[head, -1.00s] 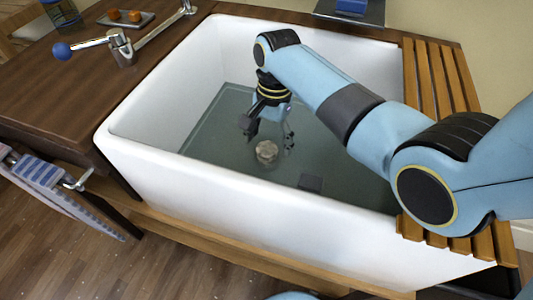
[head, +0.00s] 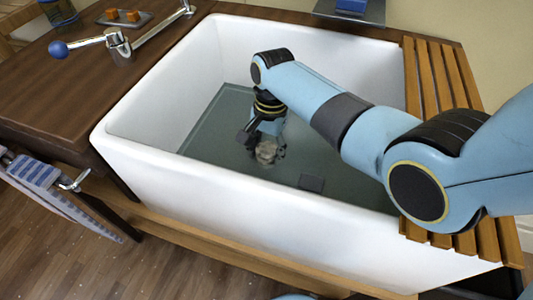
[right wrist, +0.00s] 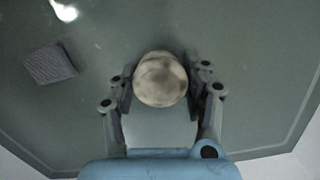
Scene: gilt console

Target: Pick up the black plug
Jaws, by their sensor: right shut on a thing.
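My right gripper (head: 261,145) reaches down into the white sink (head: 235,185), low in the greenish-grey water. It is shut on a pale, mottled round thing (head: 266,153). In the right wrist view this round thing (right wrist: 160,79) sits between the two fingers of my gripper (right wrist: 163,88). I see no clearly black plug; whether one is under the round thing is hidden. A dark square piece (head: 311,183) lies apart, to the right of the gripper; it also shows at the left of the right wrist view (right wrist: 50,63). My left gripper is not in view.
The sink's walls rise around my right gripper. A slatted wooden rack (head: 440,85) lies along the right rim. A tap with a blue knob (head: 110,42) stands on the dark wooden counter (head: 50,95) at left. A striped towel (head: 40,178) hangs at lower left.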

